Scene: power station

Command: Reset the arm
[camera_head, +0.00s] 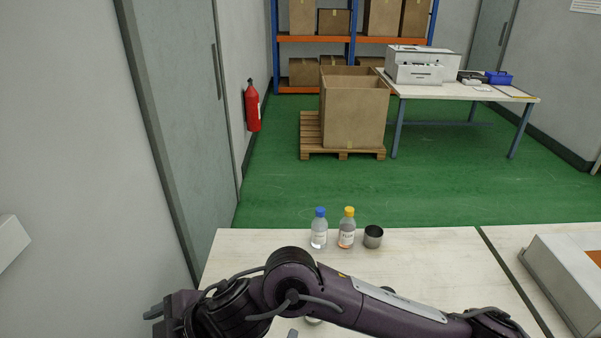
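One of my dark purple arms crosses the bottom of the head view, over the near part of the white table (244,252). Its thick jointed part is at the left and a long link runs to the lower right, where it leaves the picture. I cannot make out gripper fingers on it. My other arm does not show. The arm hides much of the near tabletop.
A light box-shaped device (562,283) sits on the adjoining table at right. A grey door and wall are close on the left, with a red fire extinguisher (252,106). Behind are a large carton (354,112) on a pallet (312,134), a printer table (455,91) and shelves. Green floor between is clear.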

